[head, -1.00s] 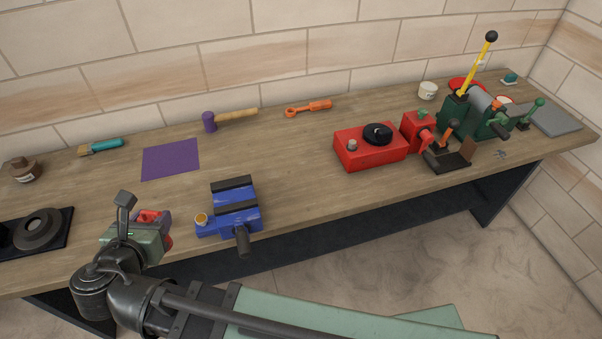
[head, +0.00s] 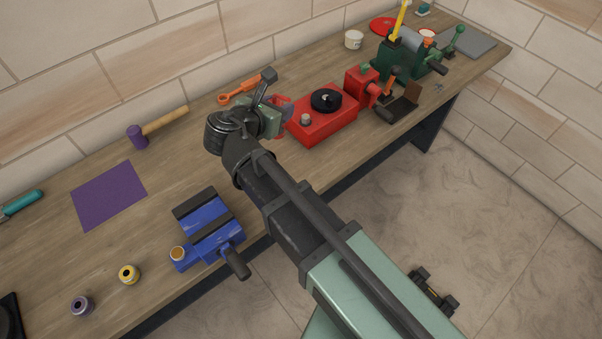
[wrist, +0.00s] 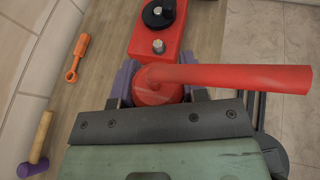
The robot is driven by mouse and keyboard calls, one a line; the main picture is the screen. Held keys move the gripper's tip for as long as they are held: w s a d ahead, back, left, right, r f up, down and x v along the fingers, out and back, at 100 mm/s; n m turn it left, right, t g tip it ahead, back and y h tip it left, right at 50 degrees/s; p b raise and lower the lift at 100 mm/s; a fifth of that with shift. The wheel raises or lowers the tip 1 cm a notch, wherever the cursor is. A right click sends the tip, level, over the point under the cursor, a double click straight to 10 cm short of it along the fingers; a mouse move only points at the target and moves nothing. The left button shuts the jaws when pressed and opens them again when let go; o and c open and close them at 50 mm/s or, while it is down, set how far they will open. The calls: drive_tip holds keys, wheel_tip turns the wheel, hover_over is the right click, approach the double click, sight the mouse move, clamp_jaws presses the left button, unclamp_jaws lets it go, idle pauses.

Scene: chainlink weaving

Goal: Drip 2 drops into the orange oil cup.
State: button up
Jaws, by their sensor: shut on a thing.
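My gripper (wrist: 158,90) is shut on a red oil can (wrist: 235,78), its purple fingers on both sides of the round body. The can's long spout points right in the wrist view. In the head view my gripper (head: 277,112) is beside the left end of the red box, and little of the can shows. A cup with an orange rim (head: 427,36) is at the green machine (head: 400,55), well to the right of my gripper. Another small cup with an orange-tan top (head: 178,253) sits on the blue vise (head: 212,228). I cannot tell which is the oil cup.
The red box (head: 325,118) with a black knob stands by my gripper, with a red unit (head: 362,85) beyond. An orange wrench (head: 238,92), a mallet (head: 160,127) and a purple mat (head: 108,194) lie on the bench. A white cup (head: 353,40) stands at the back.

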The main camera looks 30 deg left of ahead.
wheel_tip(320, 180, down, 20)
drive_tip(key=b, duration=2)
drive_tip(key=shift+r, duration=0.2)
drive_tip(key=shift+f, duration=0.2)
drive_tip(key=o, duration=1)
drive_tip(key=shift+s, duration=0.1)
drive_tip(key=p+v, duration=0.4)
drive_tip(key=v, duration=0.6)
drive_tip(key=shift+s+r, duration=0.15)
drive_tip(key=shift+s, duration=0.2)
